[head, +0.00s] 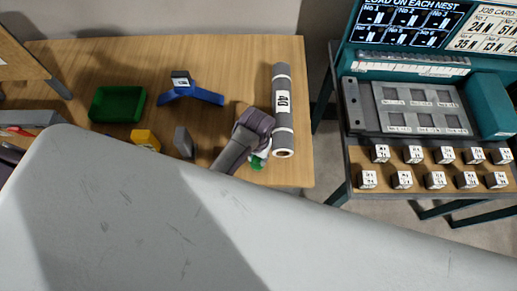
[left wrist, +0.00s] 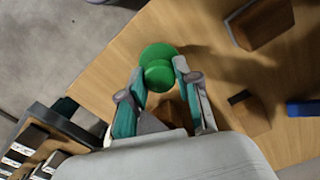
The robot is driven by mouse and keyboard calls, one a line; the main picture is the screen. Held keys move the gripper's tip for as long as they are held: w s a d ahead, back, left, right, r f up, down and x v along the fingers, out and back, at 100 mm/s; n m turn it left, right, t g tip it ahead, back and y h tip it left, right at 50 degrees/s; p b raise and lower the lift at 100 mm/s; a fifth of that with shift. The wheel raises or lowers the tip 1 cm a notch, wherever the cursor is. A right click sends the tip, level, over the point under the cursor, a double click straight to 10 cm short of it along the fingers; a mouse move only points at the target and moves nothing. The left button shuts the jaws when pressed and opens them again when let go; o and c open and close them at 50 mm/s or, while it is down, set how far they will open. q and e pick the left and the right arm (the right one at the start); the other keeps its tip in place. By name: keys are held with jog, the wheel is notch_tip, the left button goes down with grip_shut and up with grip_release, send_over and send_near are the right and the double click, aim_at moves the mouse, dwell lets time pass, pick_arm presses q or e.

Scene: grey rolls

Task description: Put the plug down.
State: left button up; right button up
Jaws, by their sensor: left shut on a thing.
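The green plug (left wrist: 158,62) shows in the left wrist view as two round green parts, one wider than the other. My left gripper (left wrist: 159,85) is shut on it, with a fingertip on each side. In the head view, a little green of the plug (head: 257,165) shows below my left gripper (head: 260,153), near the table's right edge. The gripper hides most of it there. I cannot tell whether the plug touches the table. A grey roll (head: 283,127) with a white label lies just right of the gripper, its open brown-rimmed end towards me. My right gripper is not in view.
The wooden table (head: 225,55) also holds a green tray (head: 118,104), a blue bracket (head: 205,95), a yellow block (head: 146,139) and a grey block (head: 184,141). A separate stand to the right carries a nest panel (head: 420,108) and several small labelled blocks. A floor gap separates the two.

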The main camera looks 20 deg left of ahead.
pick_arm(q)
jog(key=shift+w+f, duration=0.2)
jog(key=shift+w, duration=0.1)
jog(key=shift+a, duration=0.15)
jog(key=o, duration=0.9)
jog(key=shift+s+r, duration=0.25)
jog(key=shift+s, duration=0.3)
jog(key=shift+w, duration=0.25)
jog(key=shift+r, duration=0.3)
notch_tip(320, 180, up, 11)
jog(key=b, duration=0.2)
jog(key=shift+r, duration=0.15)
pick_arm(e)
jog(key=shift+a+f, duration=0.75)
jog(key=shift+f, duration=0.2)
pick_arm(q)
jog(key=shift+s, duration=0.1)
